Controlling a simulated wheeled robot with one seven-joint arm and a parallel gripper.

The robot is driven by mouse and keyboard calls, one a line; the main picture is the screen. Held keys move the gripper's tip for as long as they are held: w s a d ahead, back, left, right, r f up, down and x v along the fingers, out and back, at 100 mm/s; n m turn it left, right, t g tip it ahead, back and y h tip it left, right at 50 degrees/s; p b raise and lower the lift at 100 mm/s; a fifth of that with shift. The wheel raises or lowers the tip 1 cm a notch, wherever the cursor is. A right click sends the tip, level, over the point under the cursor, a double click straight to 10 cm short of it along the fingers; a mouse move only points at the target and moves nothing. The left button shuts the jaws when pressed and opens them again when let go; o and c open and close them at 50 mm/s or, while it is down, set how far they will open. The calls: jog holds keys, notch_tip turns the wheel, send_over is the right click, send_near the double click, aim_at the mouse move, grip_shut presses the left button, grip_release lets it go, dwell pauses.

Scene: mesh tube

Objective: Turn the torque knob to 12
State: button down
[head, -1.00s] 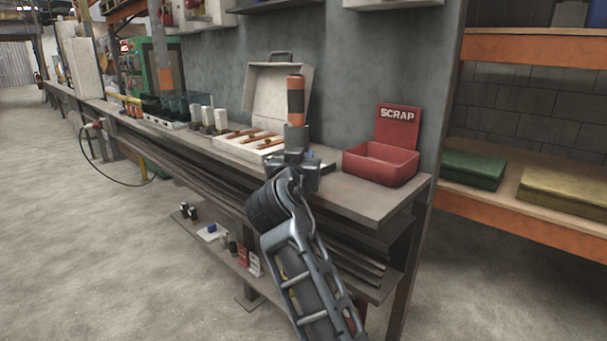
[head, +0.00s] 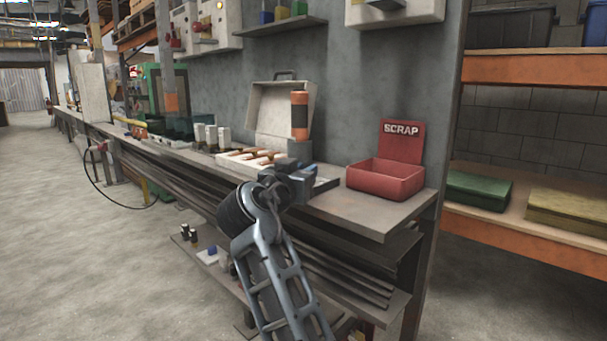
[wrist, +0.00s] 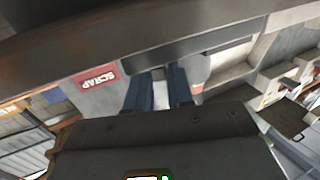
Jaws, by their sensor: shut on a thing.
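An upright orange cylinder with a black band (head: 300,117) stands on the bench in the head view, with a grey lower part (head: 300,148) beneath it. My gripper (head: 304,180) is low in front of it, at the near side of the bench. In the wrist view my two blue-grey fingers (wrist: 159,90) are close together with a narrow gap between them. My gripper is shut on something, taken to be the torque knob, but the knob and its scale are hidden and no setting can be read.
A red SCRAP bin (head: 385,180) stands right of my gripper on the bench (head: 365,216). Shelves with flat boxes (head: 478,190) are at right. The floor at left is clear.

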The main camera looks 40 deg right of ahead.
jog(key=c, duration=1.1)
grip_release()
jog(key=shift+p+v, duration=0.65)
jog(key=shift+v, duration=3.3)
